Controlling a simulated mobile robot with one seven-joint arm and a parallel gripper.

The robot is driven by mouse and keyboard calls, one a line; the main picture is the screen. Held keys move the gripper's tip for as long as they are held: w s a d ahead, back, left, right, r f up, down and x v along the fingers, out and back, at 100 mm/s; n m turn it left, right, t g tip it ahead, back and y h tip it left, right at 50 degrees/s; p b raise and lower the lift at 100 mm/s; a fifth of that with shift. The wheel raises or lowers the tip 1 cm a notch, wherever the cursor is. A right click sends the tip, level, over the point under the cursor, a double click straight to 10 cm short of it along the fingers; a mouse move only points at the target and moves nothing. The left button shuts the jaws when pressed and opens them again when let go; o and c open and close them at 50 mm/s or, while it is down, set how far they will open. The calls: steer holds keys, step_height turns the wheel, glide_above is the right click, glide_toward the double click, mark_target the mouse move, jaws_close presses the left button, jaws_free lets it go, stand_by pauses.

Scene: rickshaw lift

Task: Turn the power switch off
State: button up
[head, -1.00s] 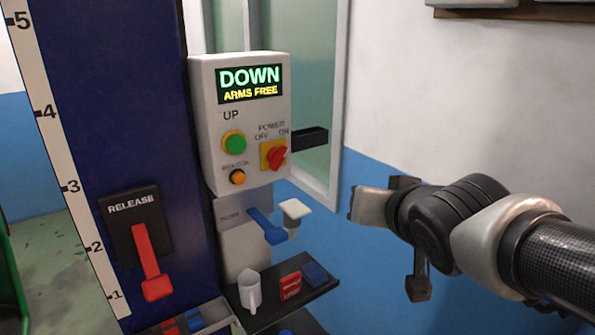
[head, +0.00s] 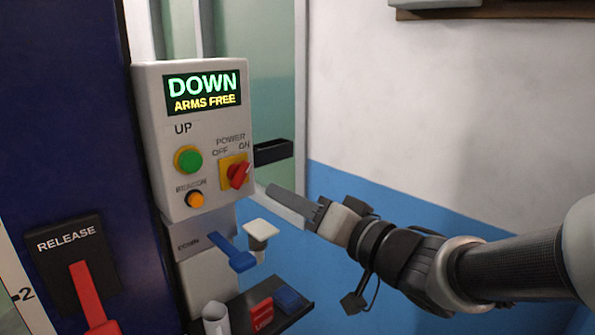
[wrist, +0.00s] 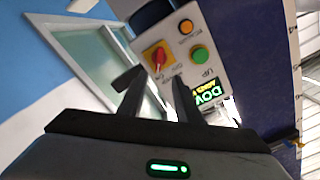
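The power switch is a red rotary knob (head: 239,175) on a yellow plate (head: 226,182) at the right of the white control box (head: 160,130). Its handle tilts up to the right, toward the ON label. My gripper (head: 285,198) is just right of the knob and slightly lower, pointing at the box and apart from it. The wrist view shows the red knob (wrist: 158,58) beyond my two spread, empty fingers (wrist: 155,92).
The box also has a green UP button (head: 188,159), an orange button (head: 195,199) and a lit screen reading DOWN, ARMS FREE (head: 203,92). A blue lever (head: 232,253) and a small shelf (head: 235,305) are below. A red RELEASE lever (head: 90,295) is at left.

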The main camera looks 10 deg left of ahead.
mark_target(244, 177)
steer(key=x, duration=1.2)
steer(key=shift+w+f, duration=0.1)
steer(key=shift+f, duration=0.05)
jaws_close()
